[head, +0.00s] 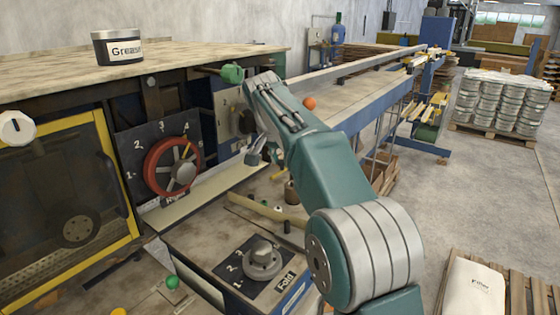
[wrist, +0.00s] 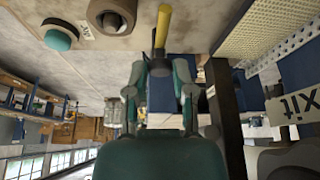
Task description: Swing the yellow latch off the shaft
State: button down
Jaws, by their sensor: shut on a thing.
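In the wrist view, my gripper (wrist: 160,68) has its two green fingers on either side of a dark stem. A yellow bar (wrist: 162,25), which looks like the yellow latch, extends from that stem toward the top edge. My gripper is shut on this latch; the exact contact is hard to see. In the head view, my green arm covers much of the middle, and I cannot clearly make out the fingertips there. A pale yellow bar (head: 268,212) lies below the arm; I cannot tell if it is the same latch. I cannot clearly identify the shaft.
A red numbered handwheel (head: 172,167) is left of my arm. A grey dial (head: 262,258) sits below, beside a Fold label. A grease tin (head: 117,47) stands on the machine top. A green knob (head: 231,73) and an orange ball (head: 309,103) are close to the arm.

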jog(key=shift+w+d+f, duration=0.1)
jog(key=shift+f, duration=0.1)
jog(key=shift+c, duration=2.3)
grip_release()
jog(key=shift+w, duration=0.1)
jog(key=shift+r, duration=0.1)
jog(key=shift+s, duration=0.25)
